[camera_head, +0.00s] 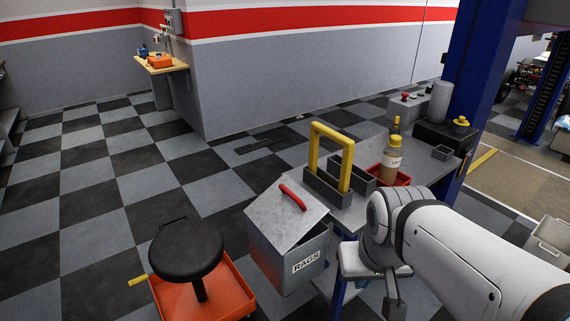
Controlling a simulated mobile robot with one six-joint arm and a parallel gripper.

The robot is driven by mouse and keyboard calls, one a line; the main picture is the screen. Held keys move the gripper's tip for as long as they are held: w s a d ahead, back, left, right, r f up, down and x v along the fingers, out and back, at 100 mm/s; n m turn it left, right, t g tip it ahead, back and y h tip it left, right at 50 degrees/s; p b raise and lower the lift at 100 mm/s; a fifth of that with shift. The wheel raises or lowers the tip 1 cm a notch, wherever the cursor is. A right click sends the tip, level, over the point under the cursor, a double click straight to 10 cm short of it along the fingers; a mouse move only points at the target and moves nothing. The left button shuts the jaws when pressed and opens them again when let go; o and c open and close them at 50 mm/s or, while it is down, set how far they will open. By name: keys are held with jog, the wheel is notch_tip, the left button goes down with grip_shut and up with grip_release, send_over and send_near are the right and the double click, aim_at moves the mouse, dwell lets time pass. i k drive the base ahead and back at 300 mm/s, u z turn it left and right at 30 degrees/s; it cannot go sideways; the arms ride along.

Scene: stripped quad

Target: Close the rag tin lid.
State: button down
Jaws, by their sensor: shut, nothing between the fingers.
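The grey metal rag tin (305,264), marked RAGS, is at the lower middle, at the left end of the workbench. Its grey lid (285,220) has a red handle (293,196) and sits tilted. A dark gap shows between the lid and the tin's rim on the right side, so the lid is partly open. My gripper (393,303) is to the right of the tin and lower in the picture, pointing down, apart from it. It is shut and empty. My arm hides part of the bench.
A yellow-handled tote (325,188) stands on the bench (408,158) behind the tin. A bottle (392,160) stands in a red tray beside it. A black stool (187,250) and an orange base (215,292) are left of the tin. The checkered floor further left is clear.

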aim_at(286, 211)
jog(key=u, duration=0.05)
jog(key=i, duration=1)
jog(key=z, duration=0.05)
